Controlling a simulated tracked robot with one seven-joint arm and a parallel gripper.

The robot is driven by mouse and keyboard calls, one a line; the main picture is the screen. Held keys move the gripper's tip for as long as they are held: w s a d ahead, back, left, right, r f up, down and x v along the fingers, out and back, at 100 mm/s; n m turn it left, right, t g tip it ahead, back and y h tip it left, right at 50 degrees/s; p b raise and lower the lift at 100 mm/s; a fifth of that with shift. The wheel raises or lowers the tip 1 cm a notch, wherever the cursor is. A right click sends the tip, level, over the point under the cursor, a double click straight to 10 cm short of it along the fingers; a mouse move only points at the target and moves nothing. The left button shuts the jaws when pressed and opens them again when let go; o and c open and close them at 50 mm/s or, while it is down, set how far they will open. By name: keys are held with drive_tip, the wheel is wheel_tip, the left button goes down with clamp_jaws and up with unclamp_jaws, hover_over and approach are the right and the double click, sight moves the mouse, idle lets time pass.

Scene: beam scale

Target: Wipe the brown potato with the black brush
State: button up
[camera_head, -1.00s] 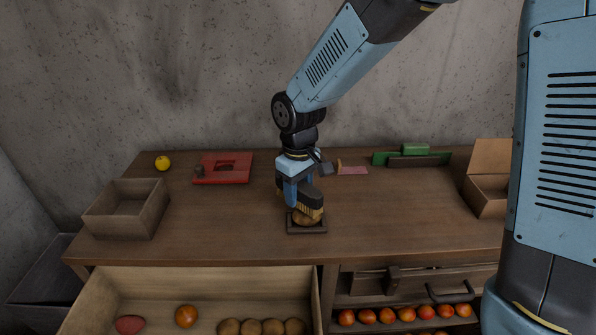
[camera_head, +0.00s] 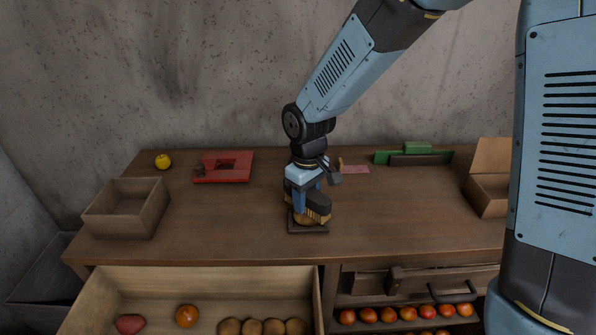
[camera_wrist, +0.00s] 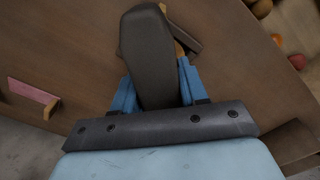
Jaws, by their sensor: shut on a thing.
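My gripper (camera_head: 307,196) points down over the middle of the table and is shut on the black brush (camera_head: 319,203). The brush has yellowish bristles on its underside. The brown potato (camera_head: 304,219) sits on a small dark square tray (camera_head: 308,229); the bristles are at its top, and the brush hides part of it. In the wrist view the brush's dark back (camera_wrist: 148,55) lies between the blue fingers (camera_wrist: 158,88), and the potato is hidden behind it.
An open box (camera_head: 128,222) stands at the left, another box (camera_head: 487,195) at the right. A red holder (camera_head: 223,167), a yellow fruit (camera_head: 163,161), a pink-bladed thing (camera_head: 354,169) and a green-handled thing (camera_head: 414,156) lie at the back. An open drawer (camera_head: 264,279) below holds potatoes and fruit.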

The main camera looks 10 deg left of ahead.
drive_tip(key=shift+s+a, duration=0.15)
drive_tip(key=shift+a, duration=0.3)
drive_tip(key=shift+d, duration=0.7)
drive_tip(key=shift+w+d, duration=0.25)
drive_tip(key=shift+d, duration=0.3)
drive_tip(key=shift+w+d, duration=0.2)
drive_tip(key=shift+d, duration=0.35)
drive_tip(key=shift+s+a, duration=0.25)
drive_tip(key=shift+a, duration=0.7)
drive_tip(key=shift+s+a, duration=0.2)
drive_tip(key=shift+a, duration=0.75)
drive_tip(key=shift+s+a, duration=0.1)
drive_tip(key=shift+w+d, duration=0.25)
drive_tip(key=shift+d, duration=0.7)
drive_tip(key=shift+w+d, duration=0.25)
drive_tip(key=shift+d, duration=0.7)
drive_tip(key=a, duration=0.2)
drive_tip(key=s+a, duration=0.1)
drive_tip(key=a, duration=0.1)
drive_tip(key=shift+a+r, duration=0.1)
drive_tip(key=shift+r, duration=4)
